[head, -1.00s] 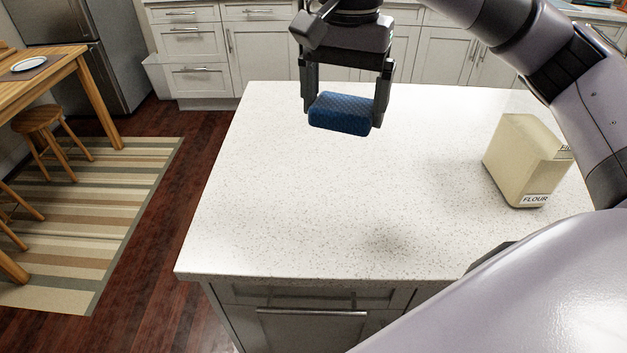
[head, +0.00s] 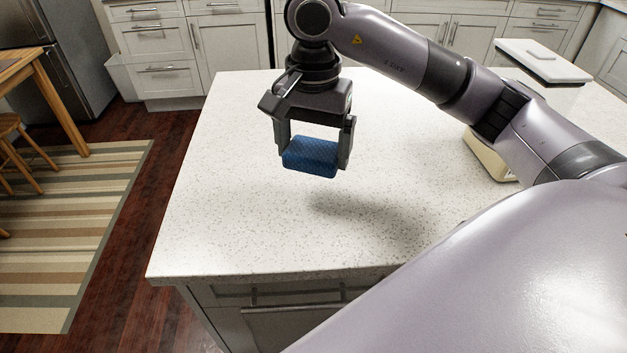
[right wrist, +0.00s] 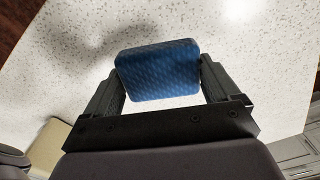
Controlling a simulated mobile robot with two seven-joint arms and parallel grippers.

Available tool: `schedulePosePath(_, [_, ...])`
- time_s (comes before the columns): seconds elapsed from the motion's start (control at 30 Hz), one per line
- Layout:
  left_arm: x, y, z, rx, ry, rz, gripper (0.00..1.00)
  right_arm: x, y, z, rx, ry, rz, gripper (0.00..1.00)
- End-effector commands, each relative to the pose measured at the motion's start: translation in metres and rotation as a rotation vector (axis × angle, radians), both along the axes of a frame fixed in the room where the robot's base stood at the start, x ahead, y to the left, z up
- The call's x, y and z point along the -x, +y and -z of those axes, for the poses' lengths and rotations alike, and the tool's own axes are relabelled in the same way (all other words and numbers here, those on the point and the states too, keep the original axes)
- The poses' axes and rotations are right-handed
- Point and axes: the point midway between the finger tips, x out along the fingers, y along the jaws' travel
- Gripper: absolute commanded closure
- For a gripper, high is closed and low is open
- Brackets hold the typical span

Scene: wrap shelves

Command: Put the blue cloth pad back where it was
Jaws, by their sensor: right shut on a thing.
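The blue cloth pad (head: 310,158) is a rounded block with a quilted texture. My right gripper (head: 313,152) is shut on it and holds it above the pale speckled countertop (head: 230,215). In the head view a shadow lies on the counter to the right of and below the pad, apart from it. In the right wrist view the pad (right wrist: 160,70) sits between the two fingers of the right gripper (right wrist: 160,82). My left gripper is not in view.
A cream flour container (head: 487,155) stands on the counter at the right, mostly hidden behind my right arm. A white flat object (head: 545,62) is at the back right. The counter's middle and left are clear. A striped rug (head: 60,240) lies on the floor at left.

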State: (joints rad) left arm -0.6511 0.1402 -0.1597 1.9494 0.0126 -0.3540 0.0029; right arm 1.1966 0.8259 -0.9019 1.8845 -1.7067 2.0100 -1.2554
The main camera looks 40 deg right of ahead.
Motion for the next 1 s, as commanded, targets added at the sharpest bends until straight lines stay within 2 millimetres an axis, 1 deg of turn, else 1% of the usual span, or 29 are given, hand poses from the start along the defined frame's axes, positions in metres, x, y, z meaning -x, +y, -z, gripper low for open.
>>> schedulePosePath(0.03, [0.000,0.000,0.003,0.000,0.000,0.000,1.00,0.001,0.000,0.010,-0.002,0.004,-0.001,0.39])
schedulePosePath(0.1, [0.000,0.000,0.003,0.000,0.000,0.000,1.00,0.001,0.000,0.018,-0.001,0.004,0.000,0.39])
schedulePosePath(0.37, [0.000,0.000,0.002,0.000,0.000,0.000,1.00,0.001,0.000,0.037,0.001,0.002,0.000,0.39])
schedulePosePath(0.5, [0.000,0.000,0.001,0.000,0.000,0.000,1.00,0.001,0.000,0.058,0.002,0.004,0.000,0.39])
schedulePosePath(0.57, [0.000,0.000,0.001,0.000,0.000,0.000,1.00,0.001,0.000,0.064,0.000,0.003,-0.001,0.39])
schedulePosePath(0.63, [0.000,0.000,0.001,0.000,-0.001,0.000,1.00,0.000,0.000,0.067,0.001,0.001,-0.001,0.39])
schedulePosePath(0.83, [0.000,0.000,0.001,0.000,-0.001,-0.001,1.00,0.000,0.000,0.067,0.001,-0.001,-0.001,0.39])
schedulePosePath(0.97, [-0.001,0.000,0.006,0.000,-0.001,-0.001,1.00,0.000,0.000,0.071,0.001,-0.001,0.000,0.39])
schedulePosePath(1.0, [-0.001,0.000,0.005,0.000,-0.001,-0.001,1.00,0.000,0.000,0.070,0.000,0.000,-0.001,0.01])
